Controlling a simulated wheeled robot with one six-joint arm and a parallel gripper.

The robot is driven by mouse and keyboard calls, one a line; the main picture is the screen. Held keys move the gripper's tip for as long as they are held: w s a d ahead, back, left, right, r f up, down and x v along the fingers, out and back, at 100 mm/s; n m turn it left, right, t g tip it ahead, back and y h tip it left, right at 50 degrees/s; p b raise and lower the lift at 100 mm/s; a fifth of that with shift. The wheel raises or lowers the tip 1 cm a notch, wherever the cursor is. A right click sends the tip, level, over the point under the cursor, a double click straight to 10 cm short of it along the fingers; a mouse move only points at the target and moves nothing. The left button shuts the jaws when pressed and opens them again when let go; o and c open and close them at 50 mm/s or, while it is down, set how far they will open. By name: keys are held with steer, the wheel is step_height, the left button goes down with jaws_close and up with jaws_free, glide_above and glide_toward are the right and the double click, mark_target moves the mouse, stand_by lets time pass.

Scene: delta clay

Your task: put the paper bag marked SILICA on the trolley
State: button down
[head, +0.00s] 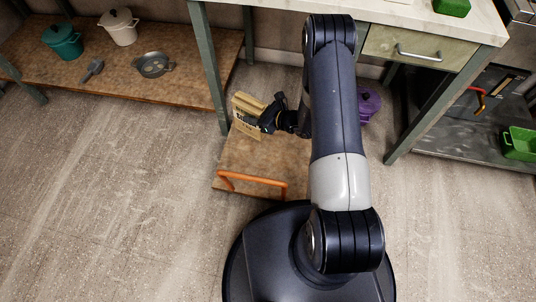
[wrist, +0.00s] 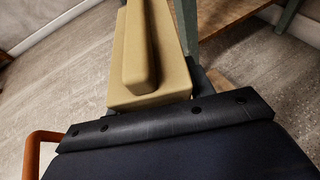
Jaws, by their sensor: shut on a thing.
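The tan paper bag (head: 244,125) is upright at the far end of the trolley in the head view, with dark print too small to read. My gripper (head: 272,116) is shut on its right side. The bag also fills the top middle of the wrist view (wrist: 120,82), beyond the dark gripper body (wrist: 165,122). The trolley (head: 250,160) is a low brown wooden platform with an orange handle (head: 252,178) at its near end. I cannot tell whether the bag's base touches the platform or hangs just above it. The gripper hides part of the bag.
A green table leg (head: 209,65) stands close behind the bag. A low shelf (head: 190,85) with pots is at left. A purple pot (head: 369,103) sits beyond my arm at right. The trolley's platform is bare near the handle, and the floor at left is clear.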

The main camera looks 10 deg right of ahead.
mark_target(250, 129)
steer(key=f+b, duration=0.2)
steer(key=f, duration=0.1)
steer(key=a+f+b, duration=0.1)
steer(key=f+b, duration=0.1)
steer(key=f, duration=0.1)
steer(key=a+f+b, duration=0.1)
steer(key=f+b, duration=0.1)
steer(key=f, duration=0.2)
steer(key=shift+w+a+f+b, duration=0.1)
steer(key=shift+w+b, duration=0.2)
steer(key=shift+w, duration=0.05)
step_height(250, 129, down, 10)
steer(key=b, duration=0.3)
steer(key=shift+b, duration=0.4)
steer(key=shift+f, duration=0.1)
steer(key=c, duration=0.6)
jaws_free()
steer(key=shift+s, duration=0.1)
steer(key=p+v, duration=0.3)
steer(key=v, duration=0.9)
steer(key=shift+s+a, duration=0.15)
steer(key=shift+a, duration=0.05)
